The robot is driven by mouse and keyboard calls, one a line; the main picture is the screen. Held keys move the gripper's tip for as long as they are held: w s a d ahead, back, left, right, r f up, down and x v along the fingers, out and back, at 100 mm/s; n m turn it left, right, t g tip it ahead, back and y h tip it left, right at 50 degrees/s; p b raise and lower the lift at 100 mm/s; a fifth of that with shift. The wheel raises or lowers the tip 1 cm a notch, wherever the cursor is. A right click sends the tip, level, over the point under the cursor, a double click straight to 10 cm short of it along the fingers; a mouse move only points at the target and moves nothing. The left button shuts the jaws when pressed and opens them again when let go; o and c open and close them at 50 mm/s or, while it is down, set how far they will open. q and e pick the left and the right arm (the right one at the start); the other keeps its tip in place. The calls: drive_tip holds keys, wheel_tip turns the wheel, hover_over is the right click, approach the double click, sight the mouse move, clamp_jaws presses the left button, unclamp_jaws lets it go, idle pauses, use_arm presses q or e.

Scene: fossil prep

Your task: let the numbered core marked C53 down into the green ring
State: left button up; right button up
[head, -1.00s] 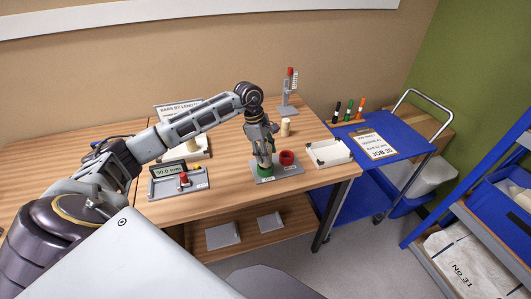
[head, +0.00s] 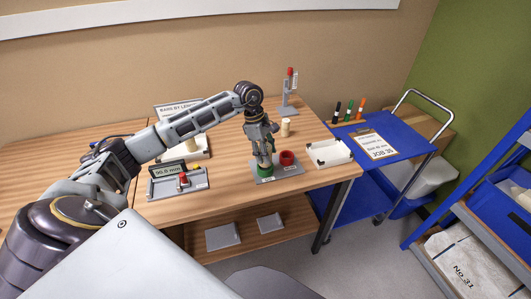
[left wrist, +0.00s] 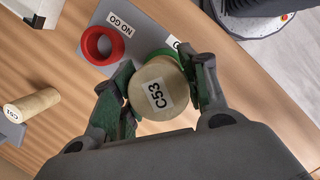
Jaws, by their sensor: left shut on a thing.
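The core marked C53 (left wrist: 157,88) is a pale round cylinder. In the left wrist view I see its labelled end between the fingers of my left gripper (left wrist: 160,95), which are shut on it. The green ring (left wrist: 172,50) shows partly behind the core on the grey plate, beside the label. In the head view my left gripper (head: 264,158) points down over the green ring (head: 264,172). The core's lower end is hidden, so I cannot tell whether it is inside the ring. My right gripper is not in view.
A red ring (head: 287,157) marked NO GO (left wrist: 121,24) stands close beside the green one on the same plate. A white tray (head: 328,153) lies right, a gauge (head: 178,182) left, near the table's front edge.

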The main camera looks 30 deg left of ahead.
use_arm(q)
drive_tip(key=shift+f+b, duration=0.55)
drive_tip(key=shift+f, duration=0.15)
idle(0.5)
drive_tip(key=shift+r, duration=0.15)
idle(0.8)
drive_tip(key=shift+r+p, duration=0.7)
drive_tip(key=shift+r, duration=0.65)
drive_tip(key=shift+s, duration=0.1)
